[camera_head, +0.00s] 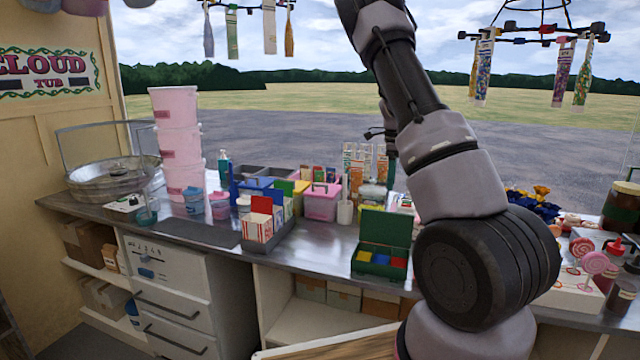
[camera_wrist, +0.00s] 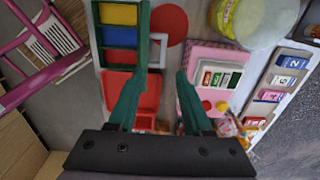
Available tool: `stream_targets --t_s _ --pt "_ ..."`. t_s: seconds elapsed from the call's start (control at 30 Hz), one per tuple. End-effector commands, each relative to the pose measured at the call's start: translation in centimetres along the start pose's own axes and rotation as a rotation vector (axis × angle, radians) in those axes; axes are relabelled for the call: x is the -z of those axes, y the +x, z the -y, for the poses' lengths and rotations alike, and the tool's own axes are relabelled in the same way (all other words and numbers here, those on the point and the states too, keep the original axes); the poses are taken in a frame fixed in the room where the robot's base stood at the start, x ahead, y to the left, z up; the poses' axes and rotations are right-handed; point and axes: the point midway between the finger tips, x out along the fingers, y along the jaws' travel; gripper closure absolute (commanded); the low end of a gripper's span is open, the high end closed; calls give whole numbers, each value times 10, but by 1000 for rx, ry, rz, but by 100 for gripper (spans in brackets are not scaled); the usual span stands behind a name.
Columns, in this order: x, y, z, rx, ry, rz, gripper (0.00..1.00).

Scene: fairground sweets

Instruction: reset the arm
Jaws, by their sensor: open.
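My gripper (camera_wrist: 162,74) shows in the wrist view with its two green fingers spread apart. Nothing is held between them. They hang over the crowded counter, above a tray with yellow, blue and red sections (camera_wrist: 120,14) and beside a pink box with small cards (camera_wrist: 216,58). In the head view my arm comes down from the top and crosses the right of centre. A green finger of my gripper shows behind it, above the back of the counter. The rest of the gripper is largely hidden there by my arm.
The metal counter (camera_head: 200,232) is crowded. An open green box (camera_head: 384,232) stands near the front edge. Stacked pink tubs (camera_head: 178,140) and a round metal pan (camera_head: 112,172) stand left. Lollipops (camera_head: 594,263) stand right. Hanging racks (camera_head: 540,38) flank my arm above.

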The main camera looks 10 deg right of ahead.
Motion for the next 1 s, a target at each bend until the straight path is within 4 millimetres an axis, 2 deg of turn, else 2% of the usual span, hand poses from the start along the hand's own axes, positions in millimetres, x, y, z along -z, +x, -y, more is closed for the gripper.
stream_targets --t_s 0.17,0.27,0.37,0.57,0.7,0.9,1.0 --pt "-4 -18 -11 9 -54 42 50" --pt "-10 -44 -31 27 -151 104 50" --pt "-18 -78 -60 61 -291 173 50" --pt "-29 -141 -127 169 -602 272 50" --pt "-32 -179 -179 270 -832 301 50" --pt "-27 -218 -257 439 -1166 272 50" --pt "-21 -230 -295 528 -1332 223 50"
